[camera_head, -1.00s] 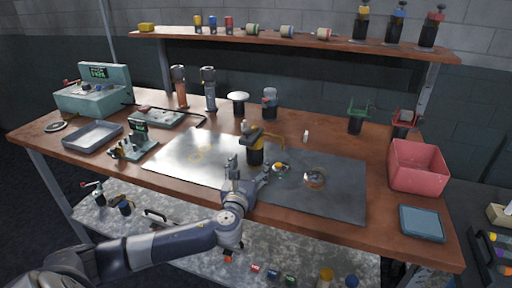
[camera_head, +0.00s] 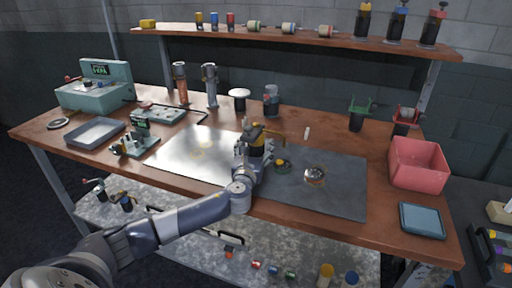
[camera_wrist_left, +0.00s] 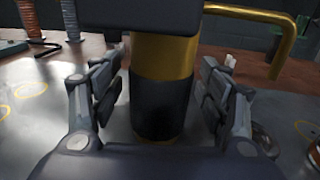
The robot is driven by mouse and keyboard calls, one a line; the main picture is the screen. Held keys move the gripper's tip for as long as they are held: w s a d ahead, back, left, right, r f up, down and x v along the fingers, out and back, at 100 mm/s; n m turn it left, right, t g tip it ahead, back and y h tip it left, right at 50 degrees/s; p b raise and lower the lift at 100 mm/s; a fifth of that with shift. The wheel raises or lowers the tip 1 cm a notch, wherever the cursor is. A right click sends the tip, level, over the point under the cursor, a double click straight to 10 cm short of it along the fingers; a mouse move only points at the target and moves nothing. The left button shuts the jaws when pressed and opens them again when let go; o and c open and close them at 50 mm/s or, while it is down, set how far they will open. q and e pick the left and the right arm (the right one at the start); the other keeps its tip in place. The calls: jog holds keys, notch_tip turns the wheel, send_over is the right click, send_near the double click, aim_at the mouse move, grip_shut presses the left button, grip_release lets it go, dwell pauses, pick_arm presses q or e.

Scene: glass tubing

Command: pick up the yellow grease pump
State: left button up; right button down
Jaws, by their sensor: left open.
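The yellow grease pump (camera_head: 257,140) stands upright on the metal sheet (camera_head: 200,155) in the middle of the workbench. It has a dark cap, a yellow band and a bent yellow spout pointing right. In the left wrist view the pump body (camera_wrist_left: 160,105) is between the two fingers, with the spout (camera_wrist_left: 285,35) at the upper right. My left gripper (camera_head: 253,155) is open around the pump body, with a visible gap on each side. In the head view the gripper hides the lower part of the pump. My right gripper is not in view.
A small round part with an orange top (camera_head: 281,163) and a shiny round part (camera_head: 315,175) lie right of the pump. A red bin (camera_head: 417,180) and a blue tray (camera_head: 421,220) are at the right. A grey tray (camera_head: 94,133) is at the left.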

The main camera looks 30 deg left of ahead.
pick_arm(q)
jog(key=c, duration=1.5)
jog(key=shift+r, duration=0.1)
jog(key=shift+c, duration=0.6)
